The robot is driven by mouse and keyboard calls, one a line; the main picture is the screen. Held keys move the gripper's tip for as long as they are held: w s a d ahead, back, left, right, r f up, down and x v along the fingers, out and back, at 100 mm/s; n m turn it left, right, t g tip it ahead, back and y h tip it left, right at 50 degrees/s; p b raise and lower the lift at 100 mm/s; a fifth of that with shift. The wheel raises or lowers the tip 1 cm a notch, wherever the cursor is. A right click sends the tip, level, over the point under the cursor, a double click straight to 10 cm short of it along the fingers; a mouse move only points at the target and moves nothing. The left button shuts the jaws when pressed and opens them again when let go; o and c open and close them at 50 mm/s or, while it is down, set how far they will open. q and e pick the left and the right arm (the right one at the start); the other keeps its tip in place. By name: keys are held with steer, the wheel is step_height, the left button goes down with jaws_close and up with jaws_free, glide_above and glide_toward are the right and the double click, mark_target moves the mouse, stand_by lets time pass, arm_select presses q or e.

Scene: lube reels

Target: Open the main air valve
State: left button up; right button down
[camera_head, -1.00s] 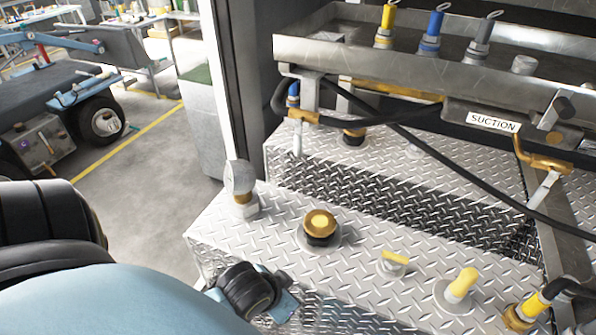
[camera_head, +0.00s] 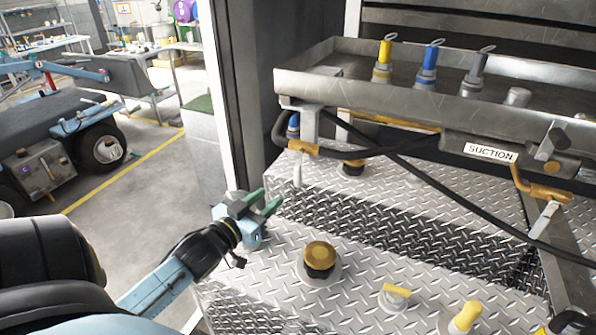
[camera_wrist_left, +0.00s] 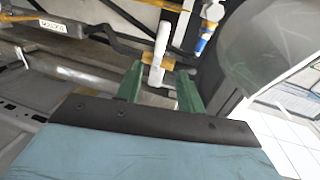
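No valve is labelled as the main air valve. A brass valve (camera_head: 303,149) with a blue fitting above it hangs under the tray's left end. Its pale lever (camera_head: 297,172) points down. My left gripper (camera_head: 265,198) is open and empty, its green fingers just left of and below the lever in the head view. In the left wrist view, the pale lever (camera_wrist_left: 162,40) shows beyond the gap between the open fingers (camera_wrist_left: 159,82), apparently apart from them. A second brass valve (camera_head: 541,189) with a pale lever sits right, below the SUCTION label. My right gripper is out of view.
A metal tray (camera_head: 350,88) holds yellow, blue and grey nozzles. A black hose (camera_head: 420,185) crosses below it. The tread-plate deck (camera_head: 260,275) carries a brass cap (camera_head: 320,258) and yellow-topped fittings. A dark upright post (camera_head: 240,90) stands left of the tray.

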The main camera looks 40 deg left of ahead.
mark_target(296, 173)
arm_select(q)
steer(key=w, duration=0.4)
steer(key=w+a, duration=0.1)
steer(key=w, duration=0.8)
steer(key=shift+w+a+r, duration=0.15)
steer(key=shift+a, duration=0.2)
steer(key=shift+c, duration=0.4)
jaws_close()
